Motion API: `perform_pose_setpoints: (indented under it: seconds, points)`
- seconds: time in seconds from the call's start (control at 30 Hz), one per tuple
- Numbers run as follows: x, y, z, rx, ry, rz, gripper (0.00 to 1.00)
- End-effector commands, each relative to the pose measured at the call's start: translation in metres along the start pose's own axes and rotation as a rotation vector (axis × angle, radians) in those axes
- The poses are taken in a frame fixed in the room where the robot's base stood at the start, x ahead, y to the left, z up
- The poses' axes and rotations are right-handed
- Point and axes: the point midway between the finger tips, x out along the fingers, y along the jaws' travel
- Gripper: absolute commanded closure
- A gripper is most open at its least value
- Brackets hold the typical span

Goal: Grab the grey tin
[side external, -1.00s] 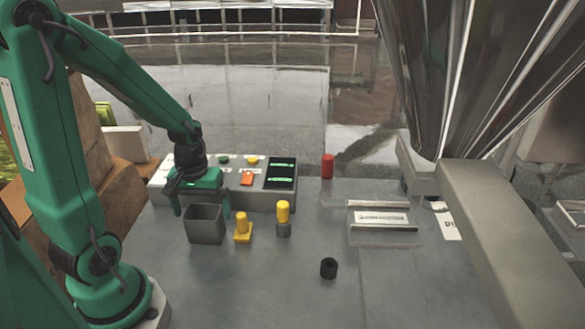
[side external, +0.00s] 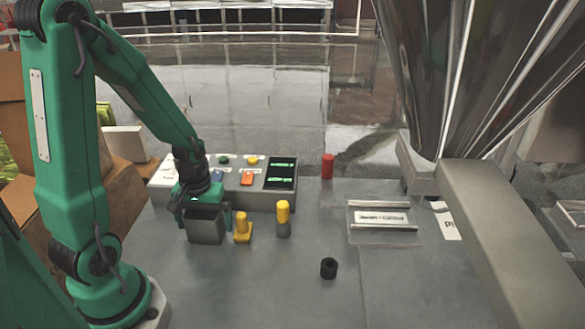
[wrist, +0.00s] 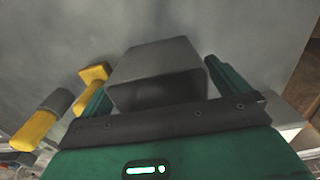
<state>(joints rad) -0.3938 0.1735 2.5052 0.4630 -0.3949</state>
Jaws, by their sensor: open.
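The grey tin (side external: 206,230), a square open-topped box, stands on the grey bench in front of the control panel. My gripper (side external: 204,212) is low over the tin's back and top edge, its green fingers spread to either side. In the wrist view the tin (wrist: 158,62) lies between the two open fingers of my gripper (wrist: 160,88), its dark opening toward me. A gap shows between the tin and the fingers; I cannot see clear contact.
A yellow piece (side external: 242,229) stands close right of the tin and right finger. Further right are a yellow-topped grey cylinder (side external: 283,222), a black ring (side external: 328,268) and a red cylinder (side external: 327,166). The control panel (side external: 262,178) stands behind. The front bench is clear.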

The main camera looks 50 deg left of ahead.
Motion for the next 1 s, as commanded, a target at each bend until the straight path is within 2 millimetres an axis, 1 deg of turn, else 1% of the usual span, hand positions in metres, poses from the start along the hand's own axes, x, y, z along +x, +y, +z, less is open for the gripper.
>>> perform_pose_setpoints:
  seconds: [0.07,0.17,0.2,0.27,0.3,0.33,0.73,0.87,1.0]
  points:
    - [0.0,0.0,0.0,0.0,0.0,0.0,0.0]
    - [0.0,0.0,0.0,0.0,0.0,0.0,0.18]
    - [0.0,0.0,0.0,0.0,0.0,0.0,0.26]
    - [0.0,0.0,0.0,0.0,0.0,0.0,0.37]
    - [0.0,0.0,0.0,0.0,0.0,0.0,0.45]
    - [0.0,0.0,0.0,0.0,0.0,0.0,0.46]
    - [-0.002,0.0,0.0,0.0,0.001,0.0,0.46]
    - [-0.007,0.0,-0.001,0.0,0.001,0.001,0.46]
    - [-0.016,0.0,-0.001,0.0,0.003,0.001,0.46]
